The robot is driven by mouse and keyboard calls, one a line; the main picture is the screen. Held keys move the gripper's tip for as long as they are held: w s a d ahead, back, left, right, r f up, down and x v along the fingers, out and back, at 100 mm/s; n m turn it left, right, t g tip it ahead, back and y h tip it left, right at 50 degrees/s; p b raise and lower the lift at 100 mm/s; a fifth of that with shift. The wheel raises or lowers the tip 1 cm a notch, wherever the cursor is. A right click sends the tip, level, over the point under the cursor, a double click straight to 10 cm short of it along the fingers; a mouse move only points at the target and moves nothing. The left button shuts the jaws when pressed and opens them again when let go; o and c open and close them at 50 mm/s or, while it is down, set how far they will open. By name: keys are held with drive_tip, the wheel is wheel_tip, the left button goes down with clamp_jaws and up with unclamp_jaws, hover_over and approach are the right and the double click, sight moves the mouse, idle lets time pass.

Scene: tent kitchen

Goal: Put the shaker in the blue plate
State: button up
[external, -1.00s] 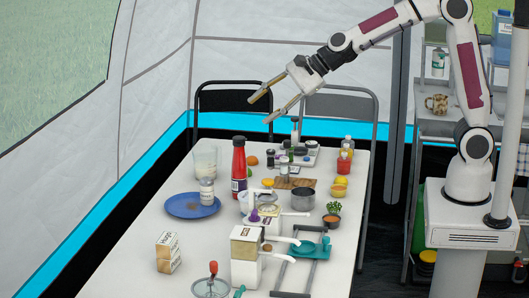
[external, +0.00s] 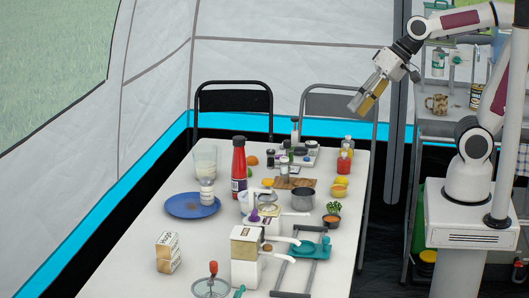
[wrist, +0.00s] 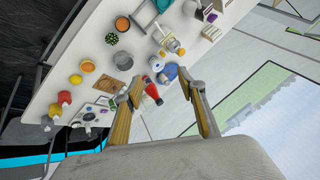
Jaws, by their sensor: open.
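The blue plate (external: 192,206) lies flat on the left side of the white table. A pale, clear-sided shaker (external: 206,192) stands upright on it, near its right side. In the wrist view the blue plate (wrist: 171,71) is partly covered by things around it, and the shaker is too small to make out surely. My gripper (external: 361,104) is open and empty, high above the table's far right corner and well away from plate and shaker. Its two fingers stand apart in the wrist view (wrist: 167,84).
A tall red bottle (external: 239,165) and a clear cup (external: 205,160) stand close behind the plate. A box (external: 168,253), a cream grinder (external: 246,258) and a metal pot (external: 302,199) stand on the table. Two chairs are behind it. The air around my gripper is clear.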

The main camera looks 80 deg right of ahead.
drive_tip(key=s+d+f+n+h, duration=0.1)
drive_tip(key=s+d+n, duration=0.1)
drive_tip(key=s, duration=0.3)
drive_tip(key=s+d+f+n+g+h, duration=0.1)
drive_tip(key=s+d+f+n, duration=0.1)
drive_tip(key=s, duration=0.4)
drive_tip(key=shift+s+d+f+n, duration=0.3)
drive_tip(key=shift+d+n, duration=0.25)
drive_tip(key=shift+n, duration=0.35)
